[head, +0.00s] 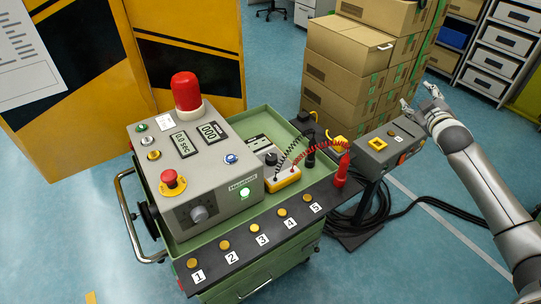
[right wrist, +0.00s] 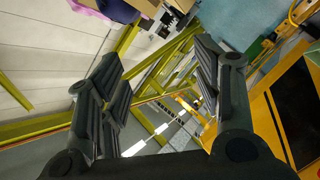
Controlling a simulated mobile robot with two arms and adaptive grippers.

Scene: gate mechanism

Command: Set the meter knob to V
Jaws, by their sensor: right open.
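The meter (head: 285,180) is a small white and yellow box in the green tray of the cart, right of the grey control box. Its dark round knob (head: 271,159) is small, and I cannot read its setting or the V mark. Coiled black and red leads run from the meter to a black probe (head: 310,155) and a red probe (head: 341,172). My right gripper (head: 418,102) is well right of the meter, beyond the small grey box, and touches nothing. In the right wrist view its two fingers (right wrist: 157,70) are spread with nothing between them. My left gripper is not in view.
The grey control box (head: 221,193) carries a red lamp (head: 186,91) and a red push button (head: 172,179). A small grey box (head: 384,150) with a yellow-framed switch stands right of the cart. Stacked cardboard boxes (head: 345,75) stand behind. Black cables lie on the floor.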

